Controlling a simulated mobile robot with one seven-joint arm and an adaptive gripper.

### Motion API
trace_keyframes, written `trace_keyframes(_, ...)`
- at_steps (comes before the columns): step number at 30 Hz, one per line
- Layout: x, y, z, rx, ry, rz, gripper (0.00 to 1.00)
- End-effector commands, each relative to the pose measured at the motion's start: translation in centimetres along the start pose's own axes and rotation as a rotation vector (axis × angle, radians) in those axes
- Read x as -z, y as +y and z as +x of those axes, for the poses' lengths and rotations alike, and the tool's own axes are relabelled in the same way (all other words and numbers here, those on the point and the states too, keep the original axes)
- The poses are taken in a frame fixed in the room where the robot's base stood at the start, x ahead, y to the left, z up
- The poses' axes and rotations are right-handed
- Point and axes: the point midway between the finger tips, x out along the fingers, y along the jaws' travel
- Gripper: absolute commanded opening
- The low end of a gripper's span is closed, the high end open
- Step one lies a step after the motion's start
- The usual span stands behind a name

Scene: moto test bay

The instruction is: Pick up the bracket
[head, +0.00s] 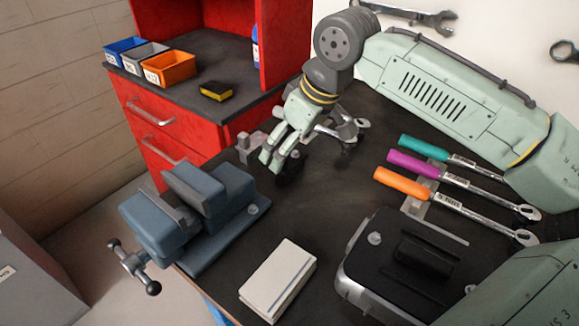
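My gripper (270,159) is pale green and hangs over the far part of the dark workbench, its fingers pointing down and to the left. Its two fingers look close together from this angle, and I cannot tell how wide the gap is. A small grey metal piece (248,146), possibly the bracket, stands on the bench just left of the fingertips. It looks apart from them, but its far side is partly unclear. A grey metal part (347,128) lies behind and right of the gripper, partly hidden by it. A small dark object (290,171) lies below the fingers.
A blue-grey vise (190,212) stands front left. A white box (278,280) lies at the front. Teal, purple and orange-handled wrenches (403,183) lie at right, behind a black-topped unit (375,265). A red cabinet (190,125) stands left. The middle bench is clear.

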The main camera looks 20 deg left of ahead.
Motion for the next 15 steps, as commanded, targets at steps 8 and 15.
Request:
trace_keyframes(8,-0.5,0.4,4.0,-0.002,-0.002,0.001,0.85)
trace_keyframes(15,-0.2,0.4,4.8,-0.001,0.000,0.001,0.85)
